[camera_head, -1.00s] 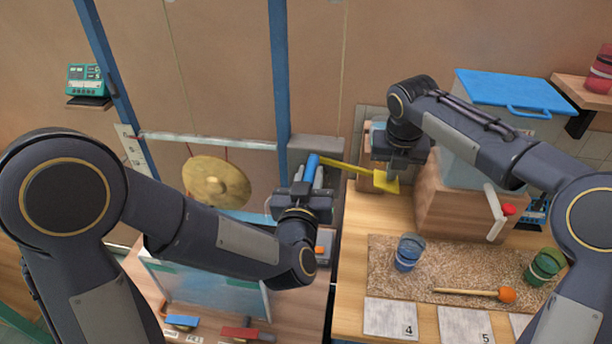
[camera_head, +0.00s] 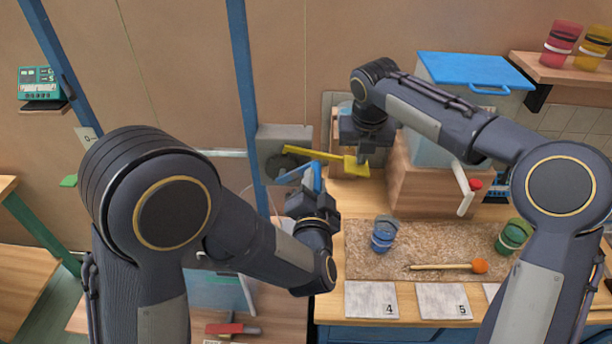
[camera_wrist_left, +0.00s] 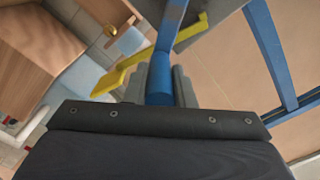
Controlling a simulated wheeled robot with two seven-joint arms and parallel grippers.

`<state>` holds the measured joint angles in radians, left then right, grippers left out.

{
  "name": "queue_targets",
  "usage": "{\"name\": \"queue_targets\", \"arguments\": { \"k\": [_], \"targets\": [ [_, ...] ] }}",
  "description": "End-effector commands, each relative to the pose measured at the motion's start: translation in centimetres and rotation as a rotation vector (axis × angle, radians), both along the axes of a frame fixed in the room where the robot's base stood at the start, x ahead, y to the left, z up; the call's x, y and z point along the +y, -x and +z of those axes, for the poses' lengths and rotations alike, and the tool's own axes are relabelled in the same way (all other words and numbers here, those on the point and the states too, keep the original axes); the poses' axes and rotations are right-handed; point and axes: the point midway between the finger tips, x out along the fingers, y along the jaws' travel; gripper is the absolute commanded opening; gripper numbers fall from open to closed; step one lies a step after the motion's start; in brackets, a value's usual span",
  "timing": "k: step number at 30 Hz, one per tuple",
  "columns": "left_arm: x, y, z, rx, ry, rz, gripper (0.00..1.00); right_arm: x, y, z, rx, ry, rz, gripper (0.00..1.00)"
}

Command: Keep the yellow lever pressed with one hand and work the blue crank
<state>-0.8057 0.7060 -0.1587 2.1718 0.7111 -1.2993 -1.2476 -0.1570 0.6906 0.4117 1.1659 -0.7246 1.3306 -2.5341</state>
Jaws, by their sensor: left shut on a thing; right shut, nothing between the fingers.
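The yellow lever (camera_head: 318,156) runs right from a grey box and ends in a flat yellow pad (camera_head: 356,168). My right gripper (camera_head: 362,153) is shut and empty, pointing down at the pad; it appears to touch it, but the contact is partly hidden. My left gripper (camera_head: 318,191) is shut on the upright handle of the blue crank (camera_head: 295,173), just below the lever. In the left wrist view, the blue crank handle (camera_wrist_left: 159,82) stands between the grey fingers (camera_wrist_left: 160,88), and the yellow lever (camera_wrist_left: 125,70) passes behind it.
The grey box (camera_head: 272,150) stands beside a blue post (camera_head: 243,90). A wooden block (camera_head: 428,185) is right of the pad. A speckled mat (camera_head: 365,262) holds a blue cup (camera_head: 384,234), green cup (camera_head: 513,236) and orange-headed mallet (camera_head: 479,266). My left arm hides much of the left side.

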Motion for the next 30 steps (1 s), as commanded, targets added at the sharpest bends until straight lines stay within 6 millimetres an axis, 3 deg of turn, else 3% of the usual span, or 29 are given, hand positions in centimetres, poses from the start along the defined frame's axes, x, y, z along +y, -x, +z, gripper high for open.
{"name": "queue_targets", "arguments": {
  "k": [12,30],
  "targets": [
    [-1.5,0.1,-3.8,0.005,-0.399,-0.003,0.00,0.0,0.0,-0.1,0.002,0.000,0.001,0.00],
    [-1.1,0.1,-8.2,0.004,-0.882,-0.002,0.00,0.0,0.0,-0.1,0.002,0.000,0.000,0.00]
  ]
}}
